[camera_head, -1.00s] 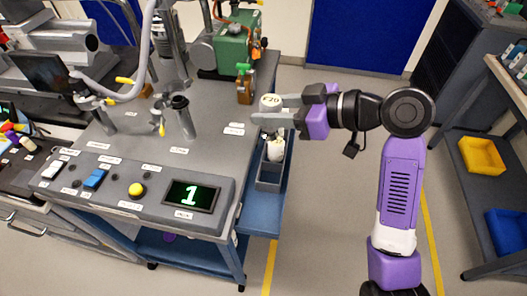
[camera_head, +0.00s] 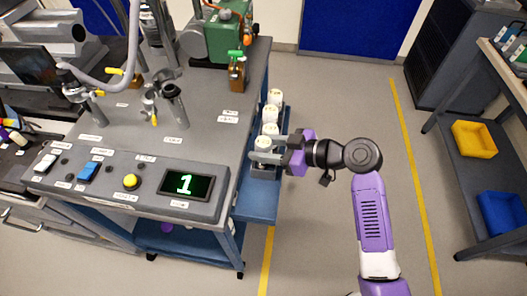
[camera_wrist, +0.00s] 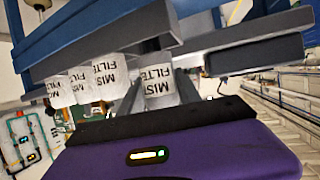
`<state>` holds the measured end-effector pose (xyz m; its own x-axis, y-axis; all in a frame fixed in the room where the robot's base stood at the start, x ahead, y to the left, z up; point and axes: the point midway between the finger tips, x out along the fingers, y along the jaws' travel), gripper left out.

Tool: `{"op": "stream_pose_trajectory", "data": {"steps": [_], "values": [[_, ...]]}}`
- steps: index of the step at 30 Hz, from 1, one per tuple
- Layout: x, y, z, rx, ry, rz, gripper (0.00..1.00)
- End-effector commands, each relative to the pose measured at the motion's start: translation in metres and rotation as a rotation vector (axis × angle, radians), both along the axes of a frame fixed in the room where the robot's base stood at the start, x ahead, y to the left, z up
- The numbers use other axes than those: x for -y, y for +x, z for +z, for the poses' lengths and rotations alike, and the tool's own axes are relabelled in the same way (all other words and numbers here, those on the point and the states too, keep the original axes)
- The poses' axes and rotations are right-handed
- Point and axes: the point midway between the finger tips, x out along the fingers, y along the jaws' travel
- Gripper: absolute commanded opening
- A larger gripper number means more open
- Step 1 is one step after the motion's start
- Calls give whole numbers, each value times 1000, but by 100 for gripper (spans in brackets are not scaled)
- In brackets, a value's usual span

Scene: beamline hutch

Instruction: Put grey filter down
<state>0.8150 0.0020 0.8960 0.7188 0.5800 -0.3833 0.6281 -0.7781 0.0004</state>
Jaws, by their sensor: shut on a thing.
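My gripper (camera_head: 266,149) is shut on a pale, whitish filter (camera_head: 263,143) at the near end of a narrow grey rack (camera_head: 262,174) beside the bench. The wrist view shows the held filter (camera_wrist: 158,88) between the fingers, with "MIST FILTER" lettering. Several similar pale filters (camera_head: 275,96) stand in a row behind it in the rack; they also show left of it in the wrist view (camera_wrist: 108,76). The fingers hide part of the held filter and the near slot. I cannot tell whether its base rests on the rack floor.
The grey bench (camera_head: 190,125) with a control panel (camera_head: 130,185) and display reading 1 stands close on the left. A blue side shelf (camera_head: 258,203) carries the rack. Open floor lies right of it. A shelf with yellow (camera_head: 473,139) and blue bins (camera_head: 502,212) stands at far right.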

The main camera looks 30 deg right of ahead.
Motion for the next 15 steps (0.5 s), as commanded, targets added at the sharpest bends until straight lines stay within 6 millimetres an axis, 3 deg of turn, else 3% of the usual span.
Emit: {"op": "stream_pose_trajectory", "data": {"steps": [5, 15], "values": [[0, 0, -20, -1, 2, 0, 0], [0, 0, -23, 1, 0, 0, 0]]}}
